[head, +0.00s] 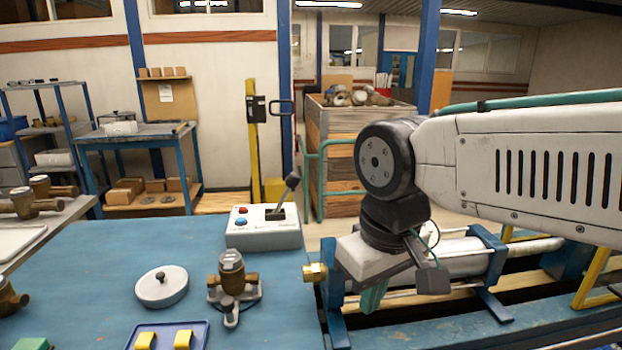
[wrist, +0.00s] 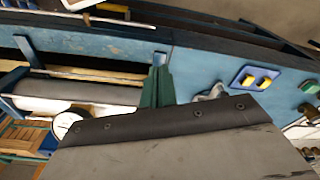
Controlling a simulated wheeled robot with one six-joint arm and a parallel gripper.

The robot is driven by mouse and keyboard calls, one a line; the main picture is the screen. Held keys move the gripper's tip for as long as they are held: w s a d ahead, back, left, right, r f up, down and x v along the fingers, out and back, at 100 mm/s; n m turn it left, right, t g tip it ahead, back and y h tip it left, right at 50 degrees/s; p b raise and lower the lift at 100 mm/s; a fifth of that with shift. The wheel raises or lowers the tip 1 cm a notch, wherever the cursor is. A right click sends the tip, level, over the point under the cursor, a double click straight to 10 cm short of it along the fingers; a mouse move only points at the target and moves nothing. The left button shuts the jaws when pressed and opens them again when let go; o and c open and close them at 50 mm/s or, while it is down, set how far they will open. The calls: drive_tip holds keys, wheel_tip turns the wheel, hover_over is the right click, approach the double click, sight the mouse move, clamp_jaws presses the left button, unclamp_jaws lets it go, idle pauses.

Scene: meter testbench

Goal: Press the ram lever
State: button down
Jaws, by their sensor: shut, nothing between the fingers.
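A lever with a black knob (head: 291,184) stands up from a white control box (head: 263,236), tilted to the right. The box also has a red and a blue button and sits at the back right of the blue bench. My gripper (head: 373,297) points down over the test rig, to the right of and nearer than the box, apart from the lever. Its green fingers also show in the wrist view (wrist: 157,86) and look shut and empty. The lever cannot be made out in the wrist view.
The rig (head: 487,262) with its blue clamps and brass nozzle lies under my arm. A brass meter (head: 231,275), a white round lid (head: 162,287) and a blue tray (head: 168,336) with yellow blocks stand on the bench. The bench left of the box is clear.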

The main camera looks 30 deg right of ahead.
drive_tip(key=w+d+r+m+y, duration=0.25)
drive_tip(key=w+m, duration=0.35)
drive_tip(key=w, duration=0.4)
drive_tip(key=w+d+r+m+y, duration=0.25)
drive_tip(key=w+m, duration=0.35)
drive_tip(key=w, duration=0.3)
drive_tip(key=w+d+f+m+t+y, duration=0.2)
drive_tip(key=w+d+m+t+y, duration=0.2)
drive_tip(key=w+d+m, duration=0.8)
drive_tip(key=w+d+y, duration=0.1)
drive_tip(key=w+d, duration=0.4)
drive_tip(key=d, duration=0.4)
drive_tip(key=shift+w+d+f+m+t+y, duration=0.2)
drive_tip(key=shift+d+m+t+y, duration=0.1)
drive_tip(key=shift+t, duration=0.1)
drive_tip(key=shift+a, duration=0.1)
drive_tip(key=a+r+x, duration=0.1)
drive_tip(key=r+x, duration=0.1)
drive_tip(key=x, duration=1)
drive_tip(key=shift+w+a, duration=0.35)
drive_tip(key=shift+w, duration=0.15)
